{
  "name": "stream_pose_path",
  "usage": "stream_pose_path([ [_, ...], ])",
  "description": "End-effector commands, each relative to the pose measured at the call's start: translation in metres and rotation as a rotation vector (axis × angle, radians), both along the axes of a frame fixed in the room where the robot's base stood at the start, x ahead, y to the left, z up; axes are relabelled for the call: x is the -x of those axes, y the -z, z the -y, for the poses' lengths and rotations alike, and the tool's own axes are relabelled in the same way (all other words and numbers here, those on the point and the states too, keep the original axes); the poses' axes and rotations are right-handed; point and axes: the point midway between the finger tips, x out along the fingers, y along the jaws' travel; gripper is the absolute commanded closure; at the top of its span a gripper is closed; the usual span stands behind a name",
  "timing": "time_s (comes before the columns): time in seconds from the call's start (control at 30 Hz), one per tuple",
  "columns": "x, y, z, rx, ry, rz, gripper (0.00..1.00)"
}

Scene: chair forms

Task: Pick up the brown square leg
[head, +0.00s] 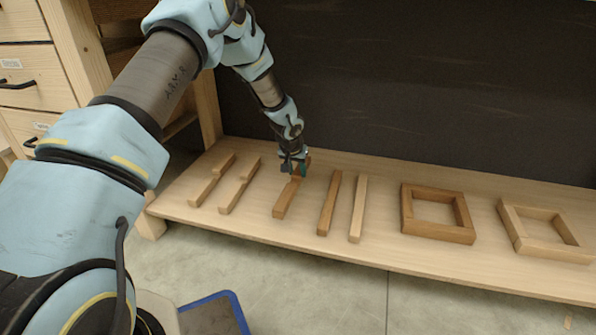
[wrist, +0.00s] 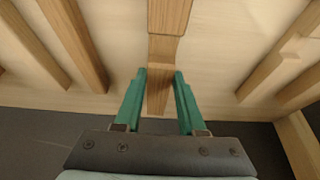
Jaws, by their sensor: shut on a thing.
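A brown wooden leg (head: 286,200) with a step along its length is under my gripper (head: 294,168) in the head view. In the wrist view the same brown leg (wrist: 168,18) runs between the green fingers of my gripper (wrist: 161,82), with its wider block beyond them and a narrower part between them. The fingers are shut on that narrower part, near the leg's back end. The leg looks level and at or close to the shelf; I cannot tell whether it touches. A straight brown leg (head: 329,203) lies to its right, also in the wrist view (wrist: 75,42).
A light straight leg (head: 357,208), a brown square frame (head: 437,236) and a light square frame (head: 545,246) lie farther right. Two light stepped legs (head: 211,180) (head: 239,186) lie left. The shelf (head: 385,265) has a dark wall (head: 400,80) behind and a post at left.

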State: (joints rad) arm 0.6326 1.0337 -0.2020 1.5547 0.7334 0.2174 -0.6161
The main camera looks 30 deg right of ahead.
Motion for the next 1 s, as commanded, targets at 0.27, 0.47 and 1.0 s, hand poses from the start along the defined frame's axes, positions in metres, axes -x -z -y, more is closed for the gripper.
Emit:
stream_pose_path([
  [0.27, 0.058, -0.002, -0.053, -0.008, 0.004, -0.004, 1.00],
  [0.47, 0.093, -0.001, -0.090, -0.005, 0.002, -0.004, 1.00],
  [1.0, 0.122, 0.002, -0.119, 0.000, -0.001, -0.002, 1.00],
])
